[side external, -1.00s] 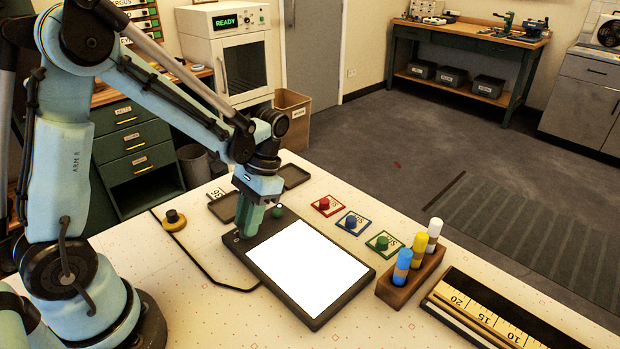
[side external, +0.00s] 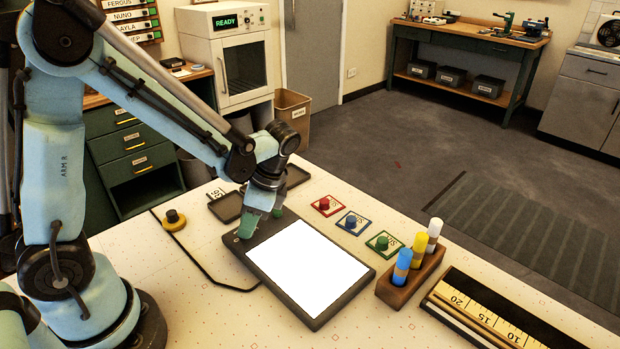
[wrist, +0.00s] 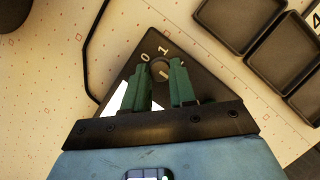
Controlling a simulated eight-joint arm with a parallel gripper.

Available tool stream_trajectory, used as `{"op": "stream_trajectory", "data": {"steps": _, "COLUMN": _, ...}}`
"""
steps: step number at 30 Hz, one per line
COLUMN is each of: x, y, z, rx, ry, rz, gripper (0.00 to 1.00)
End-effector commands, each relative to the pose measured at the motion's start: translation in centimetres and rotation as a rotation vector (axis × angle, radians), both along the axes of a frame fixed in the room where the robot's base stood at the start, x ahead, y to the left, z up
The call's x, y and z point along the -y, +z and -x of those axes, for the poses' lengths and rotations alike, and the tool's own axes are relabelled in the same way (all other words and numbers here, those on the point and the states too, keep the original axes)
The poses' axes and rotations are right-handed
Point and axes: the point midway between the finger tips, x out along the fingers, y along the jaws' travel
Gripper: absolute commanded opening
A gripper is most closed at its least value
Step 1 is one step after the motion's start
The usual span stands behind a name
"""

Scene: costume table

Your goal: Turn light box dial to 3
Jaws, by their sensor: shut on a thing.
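The light box (side external: 308,257) lies on the table with its white panel lit. Its dial (wrist: 160,70) sits at a dark corner of the box, and the wrist view shows the numbers 0 and 1 beside it. My gripper (wrist: 161,76) has its two green fingers on either side of the dial, shut on it. In the side view, my gripper (side external: 250,222) is down at the box's far left corner and hides the dial. Other dial numbers are hidden by the fingers, so I cannot tell the setting.
Dark trays (side external: 226,207) lie just beyond the box. Red (side external: 324,203), blue (side external: 351,221) and green (side external: 382,243) knobs on square plates stand along its right side. A wooden rack (side external: 410,284) holds three coloured cylinders. A round yellow-based knob (side external: 174,220) is to the left.

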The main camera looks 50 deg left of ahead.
Motion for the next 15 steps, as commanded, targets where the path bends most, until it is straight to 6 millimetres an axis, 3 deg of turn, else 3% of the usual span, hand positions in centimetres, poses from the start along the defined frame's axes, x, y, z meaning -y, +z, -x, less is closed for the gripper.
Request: {"op": "stream_trajectory", "data": {"steps": 15, "x": 0.02, "y": -0.04, "z": -0.01, "rx": 0.003, "ry": -0.039, "rz": 0.001, "gripper": 0.00}}
